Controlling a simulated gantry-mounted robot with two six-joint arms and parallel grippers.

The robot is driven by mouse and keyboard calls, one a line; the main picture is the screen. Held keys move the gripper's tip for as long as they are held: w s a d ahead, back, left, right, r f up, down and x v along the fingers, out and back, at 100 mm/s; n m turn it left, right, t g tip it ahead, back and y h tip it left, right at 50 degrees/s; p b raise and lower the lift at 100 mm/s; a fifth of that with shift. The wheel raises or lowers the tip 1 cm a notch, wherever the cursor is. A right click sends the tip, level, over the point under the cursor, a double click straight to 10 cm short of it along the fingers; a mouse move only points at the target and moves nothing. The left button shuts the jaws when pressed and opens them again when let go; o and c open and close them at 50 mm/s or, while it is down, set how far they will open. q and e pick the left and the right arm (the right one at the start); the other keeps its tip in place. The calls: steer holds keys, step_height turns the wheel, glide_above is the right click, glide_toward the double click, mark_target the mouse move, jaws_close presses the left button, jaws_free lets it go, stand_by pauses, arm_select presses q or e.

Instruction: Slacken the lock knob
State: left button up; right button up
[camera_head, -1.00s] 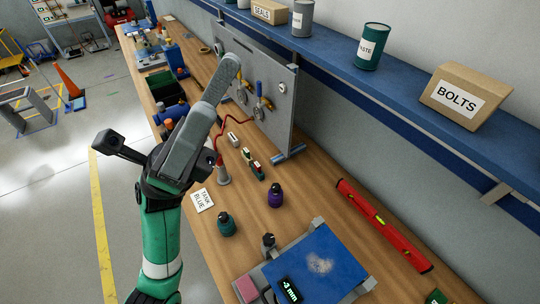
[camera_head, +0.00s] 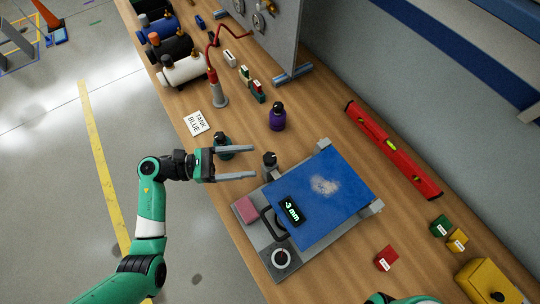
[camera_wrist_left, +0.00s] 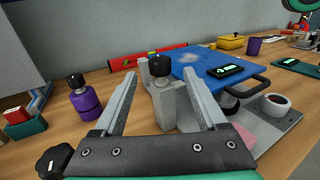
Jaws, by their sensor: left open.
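The lock knob appears to be the small black knob (camera_head: 269,158) on a grey post at the left corner of the blue-topped fixture (camera_head: 335,185). My left gripper (camera_head: 254,162) is open and empty, its fingertips pointing at this knob from the left, just short of it. In the left wrist view the black knob (camera_wrist_left: 159,67) stands upright between the two open fingers (camera_wrist_left: 160,78), beyond their tips, with no visible contact. A display reading "-3 mm" (camera_head: 290,209) lies on the blue plate. My right gripper is out of view.
A teal bottle (camera_head: 222,154) with a black knob is partly hidden by my left gripper. A purple one (camera_head: 277,120) stands behind. A red level (camera_head: 393,150), a pink block (camera_head: 246,210) and a "TANK BLUE" card (camera_head: 196,123) are nearby. Bench between the fixture and level is clear.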

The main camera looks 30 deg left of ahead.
mark_target(270, 157)
arm_select(q)
steer(key=x, duration=0.6)
steer(key=shift+w+d, duration=0.25)
steer(key=shift+d, duration=0.05)
